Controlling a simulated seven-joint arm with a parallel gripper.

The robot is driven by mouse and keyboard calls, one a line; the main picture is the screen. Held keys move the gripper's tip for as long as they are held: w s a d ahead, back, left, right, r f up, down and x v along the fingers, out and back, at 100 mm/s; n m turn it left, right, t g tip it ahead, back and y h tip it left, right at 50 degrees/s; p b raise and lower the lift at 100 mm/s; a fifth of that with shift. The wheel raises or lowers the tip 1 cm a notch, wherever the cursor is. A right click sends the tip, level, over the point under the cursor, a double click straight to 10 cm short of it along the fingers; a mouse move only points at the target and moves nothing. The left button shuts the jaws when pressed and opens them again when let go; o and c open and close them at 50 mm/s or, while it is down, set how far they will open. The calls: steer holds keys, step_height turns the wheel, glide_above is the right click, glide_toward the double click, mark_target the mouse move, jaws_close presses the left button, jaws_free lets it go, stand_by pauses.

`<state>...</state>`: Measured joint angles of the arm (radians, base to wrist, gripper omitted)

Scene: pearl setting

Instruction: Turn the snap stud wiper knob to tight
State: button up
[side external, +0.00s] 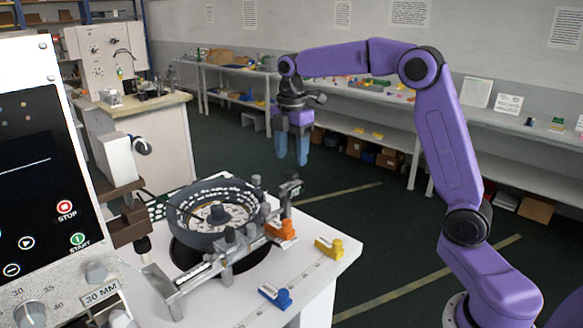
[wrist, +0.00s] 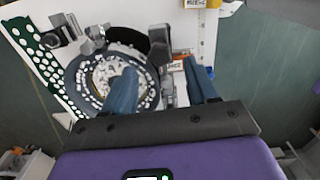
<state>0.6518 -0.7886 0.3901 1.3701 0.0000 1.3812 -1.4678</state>
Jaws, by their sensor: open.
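A dark grey round feeder bowl (side external: 182,213) with pale parts inside stands on the white table. Several small dark knobs, including one at the bowl's rim (side external: 256,181) and one on the front rail (side external: 230,236), stand around it. I cannot tell which is the snap stud wiper knob, and no tight mark is readable. My gripper (side external: 292,160) hangs open and empty, blue fingers down, above and behind the bowl in the side view, touching nothing. In the wrist view, the open fingers (wrist: 162,82) overlap the picture of the bowl (wrist: 82,92), and the left finger hides part of it.
Orange (side external: 281,230), yellow (side external: 328,247) and blue (side external: 275,297) blocks sit along the table's right side. A metal rail (side external: 190,279) crosses in front of the bowl. A control panel (side external: 40,170) with knobs stands at left. The air around my gripper is clear.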

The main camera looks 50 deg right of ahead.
mark_target(291, 172)
steer(key=shift+f, duration=2.3)
steer(key=c, duration=1.1)
